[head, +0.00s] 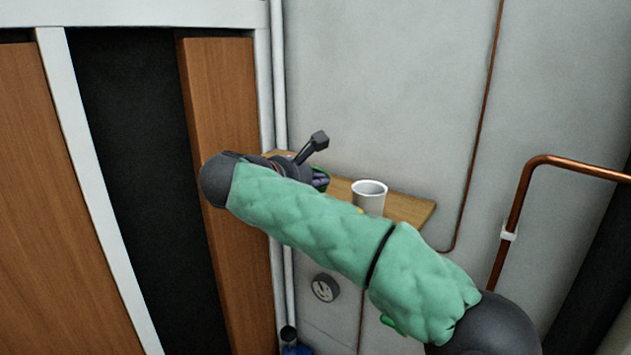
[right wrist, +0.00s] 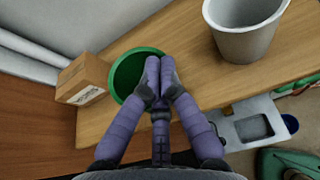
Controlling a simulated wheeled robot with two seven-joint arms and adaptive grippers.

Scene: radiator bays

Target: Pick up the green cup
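The green cup (right wrist: 127,72) stands on a wooden shelf (right wrist: 95,128) in the right wrist view. In the head view only a small green piece of it (head: 325,174) shows behind my arm. My right gripper (right wrist: 160,72) has its two purple fingers closed together at the cup's right rim, one tip over the inside and one at the outer side. The wall between the tips is hidden. The cup looks upright, and its base is hidden. My left gripper is in neither view.
A white cup (head: 369,194) stands on the shelf right of the green cup. A cardboard box (right wrist: 83,78) stands close on its left. Copper pipes (head: 520,190) run along the wall at right. A round dial (head: 325,288) is below the shelf.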

